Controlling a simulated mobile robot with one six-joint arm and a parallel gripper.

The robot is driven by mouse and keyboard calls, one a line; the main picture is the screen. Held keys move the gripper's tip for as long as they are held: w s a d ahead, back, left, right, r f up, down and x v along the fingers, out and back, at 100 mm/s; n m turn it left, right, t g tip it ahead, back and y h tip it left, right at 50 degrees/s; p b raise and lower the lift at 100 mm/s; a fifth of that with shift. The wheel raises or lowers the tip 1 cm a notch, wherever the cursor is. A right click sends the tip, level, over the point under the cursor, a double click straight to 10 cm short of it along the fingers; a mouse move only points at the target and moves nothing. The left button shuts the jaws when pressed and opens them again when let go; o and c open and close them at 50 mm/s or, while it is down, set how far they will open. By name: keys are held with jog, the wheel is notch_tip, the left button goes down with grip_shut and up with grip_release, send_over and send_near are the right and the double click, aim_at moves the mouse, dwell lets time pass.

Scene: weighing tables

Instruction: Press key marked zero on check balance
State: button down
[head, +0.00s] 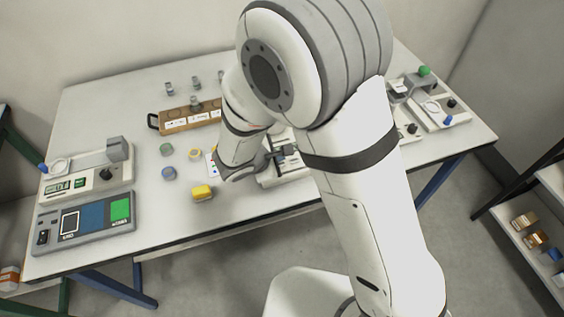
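Several weighing devices stand on the white table, and I cannot tell for sure which is the check balance. A grey balance (90,183) with a round pan, a small display and a dark knob is at the left. A pale device (292,172) at the middle is partly hidden by my arm. My gripper (285,153) is dark and over or near this device; its fingertips are too small to judge, and contact is unclear.
A brown tray (187,122) with a handle is at the back. More devices (428,107) stand at the right. The table between the left devices and the jars is clear.

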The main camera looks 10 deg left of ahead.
jog(key=shift+f, duration=0.1)
dwell(0.3)
jog(key=shift+s+f+b, duration=0.1)
jog(key=shift+f+b, duration=0.25)
jog(key=shift+b, duration=0.4)
jog(key=shift+f+b, duration=0.35)
jog(key=shift+b, duration=0.15)
dwell(0.4)
jog(key=shift+r, duration=0.1)
jog(key=shift+r+p, duration=0.4)
jog(key=shift+r, duration=0.3)
jog(key=shift+r+p, duration=1.6)
jog(key=shift+r, duration=0.95)
